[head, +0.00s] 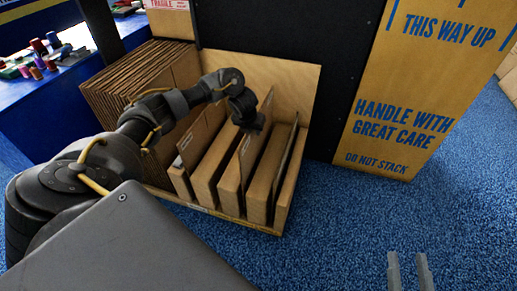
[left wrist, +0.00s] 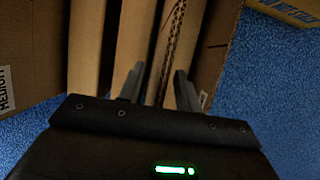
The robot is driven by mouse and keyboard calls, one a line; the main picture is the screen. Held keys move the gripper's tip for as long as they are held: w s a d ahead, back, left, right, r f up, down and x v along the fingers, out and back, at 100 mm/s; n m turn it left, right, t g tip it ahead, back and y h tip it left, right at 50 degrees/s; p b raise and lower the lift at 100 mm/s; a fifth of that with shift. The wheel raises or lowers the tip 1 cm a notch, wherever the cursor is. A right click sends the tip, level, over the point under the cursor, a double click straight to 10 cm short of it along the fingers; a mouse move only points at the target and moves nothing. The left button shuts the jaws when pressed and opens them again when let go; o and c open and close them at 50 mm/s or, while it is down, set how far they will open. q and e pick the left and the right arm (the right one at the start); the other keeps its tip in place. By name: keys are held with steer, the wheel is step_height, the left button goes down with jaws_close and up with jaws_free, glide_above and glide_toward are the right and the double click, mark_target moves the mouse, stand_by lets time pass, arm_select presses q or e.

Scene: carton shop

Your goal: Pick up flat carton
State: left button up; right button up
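A flat brown carton (head: 251,153) stands on edge in a slot of the wooden rack (head: 296,82). My left gripper (head: 250,126) is over the upper edge of this carton. In the left wrist view its two fingers (left wrist: 157,88) are apart, with the carton's corrugated edge (left wrist: 174,45) running between them. Gaps show beside the edge, so the fingers do not look closed on it. The lower part of the carton is hidden in the rack. My right gripper (head: 409,270) is at the lower right over the blue carpet, its fingers apart and empty.
Other flat cartons (head: 284,158) stand in neighbouring slots. A stack of cartons (head: 125,85) leans at the left. A dark panel and a large printed carton (head: 395,125) stand behind and right. A blue table (head: 50,110) holds small items. The carpet (head: 350,225) is clear at right.

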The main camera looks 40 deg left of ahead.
arm_select(q)
steer(key=shift+f, duration=0.15)
steer(key=shift+c, duration=0.4)
jaws_close()
steer(key=shift+w, duration=0.1)
